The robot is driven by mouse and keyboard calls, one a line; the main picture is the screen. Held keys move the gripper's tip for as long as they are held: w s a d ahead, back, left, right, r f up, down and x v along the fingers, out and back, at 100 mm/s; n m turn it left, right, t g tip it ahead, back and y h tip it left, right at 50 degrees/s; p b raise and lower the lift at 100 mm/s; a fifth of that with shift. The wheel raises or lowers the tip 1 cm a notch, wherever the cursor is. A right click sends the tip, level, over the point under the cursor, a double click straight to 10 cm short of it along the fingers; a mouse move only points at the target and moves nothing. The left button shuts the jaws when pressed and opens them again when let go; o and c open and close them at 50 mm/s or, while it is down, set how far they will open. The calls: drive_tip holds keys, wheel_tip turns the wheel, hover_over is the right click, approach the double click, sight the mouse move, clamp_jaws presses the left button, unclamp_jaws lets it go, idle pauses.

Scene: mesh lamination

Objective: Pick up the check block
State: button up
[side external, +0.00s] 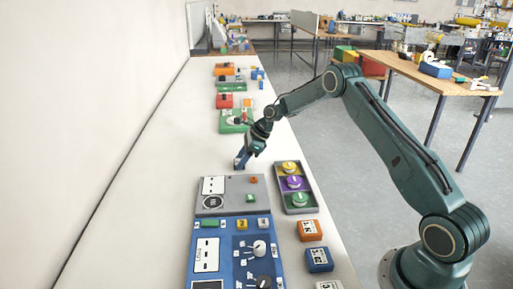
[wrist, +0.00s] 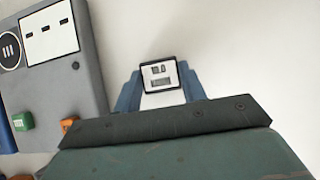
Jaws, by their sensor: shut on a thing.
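The check block (wrist: 160,74) shows in the wrist view as a small dark-edged block with a white label on top; the print on it is too small to read. The blue fingers of my gripper (wrist: 159,88) stand on its left and right sides and are shut on it. In the side view my gripper (side external: 241,161) points down at the white bench, just beyond the far edge of the grey panel. There the block is mostly hidden by the fingers. I cannot tell whether it touches the bench.
The grey panel (side external: 233,188) and the blue panel (side external: 228,238) lie nearer the camera. A tray (side external: 299,209) with yellow and purple round pieces is to their right, with orange (side external: 309,231) and blue (side external: 319,260) blocks. Colored parts stand farther back. The bench's left side is clear.

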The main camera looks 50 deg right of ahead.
drive_tip(key=shift+r, duration=0.2)
wheel_tip(320, 180, up, 20)
drive_tip(key=shift+f, duration=0.2)
idle(0.4)
drive_tip(key=shift+a, duration=0.1)
idle(0.4)
